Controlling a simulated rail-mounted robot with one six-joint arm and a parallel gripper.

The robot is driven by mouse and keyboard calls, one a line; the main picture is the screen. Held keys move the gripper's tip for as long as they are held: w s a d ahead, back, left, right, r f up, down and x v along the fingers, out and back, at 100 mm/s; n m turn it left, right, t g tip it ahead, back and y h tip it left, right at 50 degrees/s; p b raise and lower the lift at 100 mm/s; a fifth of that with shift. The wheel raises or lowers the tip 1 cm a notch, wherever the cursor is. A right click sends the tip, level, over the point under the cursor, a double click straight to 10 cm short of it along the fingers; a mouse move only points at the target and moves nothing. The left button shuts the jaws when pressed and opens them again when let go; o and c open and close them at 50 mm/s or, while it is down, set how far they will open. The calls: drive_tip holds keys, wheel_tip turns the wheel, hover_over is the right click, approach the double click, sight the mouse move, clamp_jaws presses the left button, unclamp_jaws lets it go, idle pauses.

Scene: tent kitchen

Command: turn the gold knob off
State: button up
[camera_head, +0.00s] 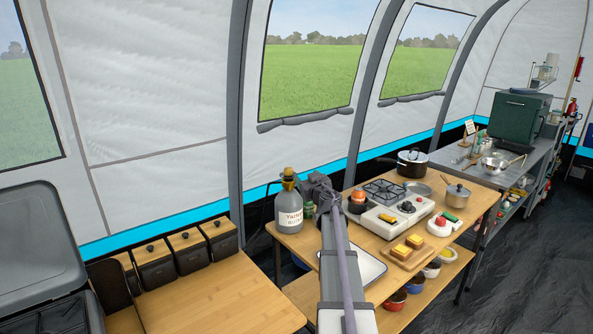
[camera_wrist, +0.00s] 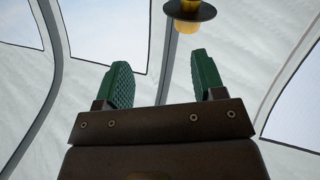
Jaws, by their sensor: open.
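A gold knob (camera_head: 288,172) sits on top of a pale grey gas bottle (camera_head: 290,211) with a white label, at the left end of the wooden table. In the wrist view, a gold piece with a dark disc around it (camera_wrist: 187,27) shows at the top edge, ahead of my fingers and nearer the right one; its upper part is cut off. My gripper (camera_wrist: 158,72) has two green ribbed fingers spread apart with nothing between them. It is apart from the gold piece. In the head view, my wrist is just right of the bottle top, and my fingers are not clear.
A camping stove (camera_head: 397,209) stands on the table right of my arm, with a black pot (camera_head: 411,168) behind it and a saucepan (camera_head: 457,194) to its right. A cutting board (camera_head: 412,261) with yellow blocks lies in front. The tent wall is close behind the bottle.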

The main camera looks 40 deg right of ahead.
sight(290, 171)
drive_tip(key=shift+t+y, duration=0.3)
drive_tip(key=shift+y, duration=0.6)
drive_tip(key=w, duration=1.1)
drive_tip(key=shift+a, duration=0.15)
drive_tip(key=shift+s, duration=0.1)
drive_tip(key=shift+c, duration=0.4)
drive_tip(key=c, duration=0.8)
drive_tip(key=shift+c, duration=0.2)
